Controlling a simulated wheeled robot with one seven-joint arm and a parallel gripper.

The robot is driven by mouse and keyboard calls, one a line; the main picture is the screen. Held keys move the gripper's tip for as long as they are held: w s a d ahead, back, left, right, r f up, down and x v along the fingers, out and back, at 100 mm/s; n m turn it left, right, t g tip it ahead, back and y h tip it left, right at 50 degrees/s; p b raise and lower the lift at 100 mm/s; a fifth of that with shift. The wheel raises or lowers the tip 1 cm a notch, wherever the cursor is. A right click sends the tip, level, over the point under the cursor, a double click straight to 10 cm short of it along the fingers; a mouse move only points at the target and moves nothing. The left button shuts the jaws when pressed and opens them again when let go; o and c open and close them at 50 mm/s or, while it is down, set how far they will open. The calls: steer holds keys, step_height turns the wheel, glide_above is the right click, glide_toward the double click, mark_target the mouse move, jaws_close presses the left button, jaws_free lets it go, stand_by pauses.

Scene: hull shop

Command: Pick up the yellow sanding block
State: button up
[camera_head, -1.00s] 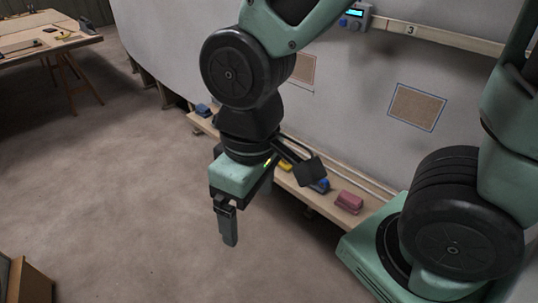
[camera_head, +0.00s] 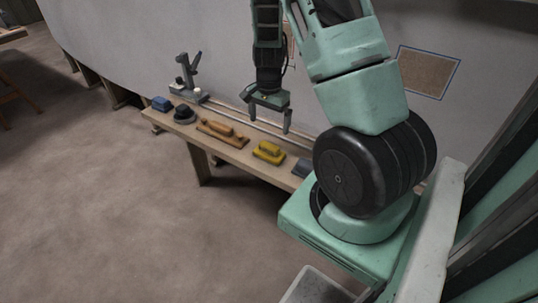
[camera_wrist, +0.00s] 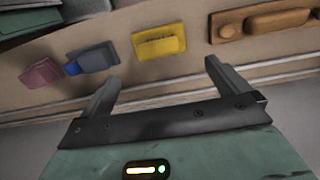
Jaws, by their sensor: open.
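The yellow sanding block (camera_head: 268,152) lies on the narrow wooden bench along the wall, in the middle of the head view. It also shows near the top centre of the wrist view (camera_wrist: 159,42), beyond my fingertips and roughly between them. My gripper (camera_head: 268,122) hangs above the bench, with its fingers apart and nothing between them. In the wrist view the two fingers of my gripper (camera_wrist: 158,78) frame the space just short of the block. The block is not touched.
On the bench (camera_head: 234,152), an orange-brown wooden tool (camera_head: 222,134), a dark round tool (camera_head: 184,114) and a blue block (camera_head: 162,103) stand left of the yellow block. A grey-blue block (camera_wrist: 92,58) and a red block (camera_wrist: 41,72) lie on its other side. A rail runs behind.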

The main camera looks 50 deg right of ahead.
mark_target(269, 145)
step_height(269, 145, down, 12)
steer(key=shift+a+f+b, duration=0.1)
steer(key=shift+f+b, duration=0.05)
steer(key=shift+b, duration=0.7)
steer(key=c, duration=0.6)
